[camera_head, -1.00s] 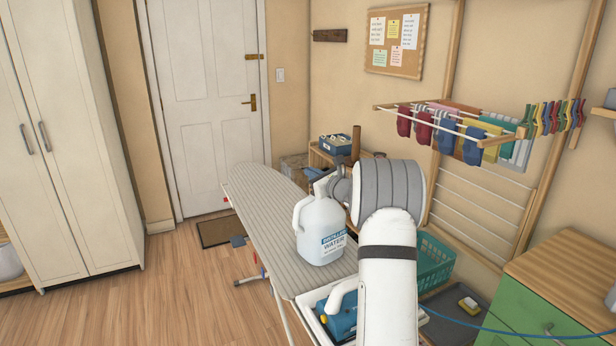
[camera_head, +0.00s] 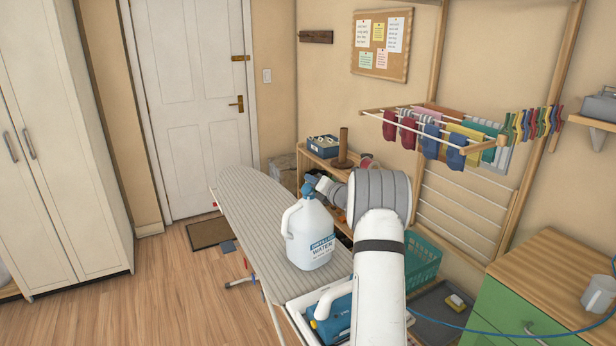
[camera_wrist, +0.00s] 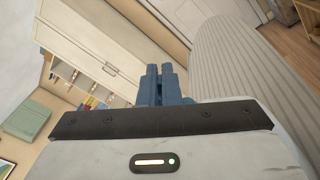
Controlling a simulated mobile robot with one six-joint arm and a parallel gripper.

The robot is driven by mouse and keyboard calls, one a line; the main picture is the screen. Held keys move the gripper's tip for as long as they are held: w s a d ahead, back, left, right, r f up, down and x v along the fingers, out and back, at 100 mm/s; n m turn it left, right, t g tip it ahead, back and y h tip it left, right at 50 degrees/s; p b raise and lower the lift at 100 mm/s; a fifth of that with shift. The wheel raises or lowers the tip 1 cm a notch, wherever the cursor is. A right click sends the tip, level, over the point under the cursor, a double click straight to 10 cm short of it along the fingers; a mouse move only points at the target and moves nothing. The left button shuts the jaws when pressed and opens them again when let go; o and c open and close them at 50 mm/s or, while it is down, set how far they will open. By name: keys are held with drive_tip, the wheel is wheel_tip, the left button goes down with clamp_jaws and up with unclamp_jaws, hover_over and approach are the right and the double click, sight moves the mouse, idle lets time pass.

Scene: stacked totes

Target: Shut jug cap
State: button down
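The white jug (camera_head: 311,238) with a "Distilled Water" label stands upright on the striped ironing board (camera_head: 250,205), its handle to the left. My gripper (camera_wrist: 161,72) has blue fingers, close together with nothing seen between them in the wrist view. In the head view my grey wrist reaches the jug's top from the right. I cannot make out the jug with certainty in the wrist view.
A white tray (camera_head: 300,305) with a blue item lies at the board's near end. A teal basket (camera_head: 424,262) stands to the right of my arm. A wooden shelf with a blue box (camera_head: 323,147) is behind. Floor is open at left.

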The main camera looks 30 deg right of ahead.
drive_tip(key=m, duration=0.1)
drive_tip(key=d+f+m+p, duration=0.1)
drive_tip(key=m, duration=0.1)
drive_tip(key=m+p, duration=0.1)
drive_tip(key=shift+w+d+f+m, duration=0.15)
drive_tip(key=shift+d+f+m, duration=0.05)
drive_tip(key=shift+f+m, duration=0.15)
drive_tip(key=shift+d+f+m+p, duration=0.15)
drive_tip(key=shift+f+m+p, duration=0.35)
drive_tip(key=shift+m, duration=0.7)
drive_tip(key=shift+d+f+m+p, duration=0.1)
drive_tip(key=shift+f+m+p, duration=0.15)
drive_tip(key=shift+f+m, duration=0.65)
drive_tip(key=shift+r+m, duration=0.2)
drive_tip(key=shift+m, duration=0.15)
drive_tip(key=c, duration=2.1)
unclamp_jaws()
drive_tip(key=o, duration=0.5)
drive_tip(key=shift+c, duration=0.2)
drive_tip(key=shift+f, duration=0.1)
drive_tip(key=shift+f, duration=0.1)
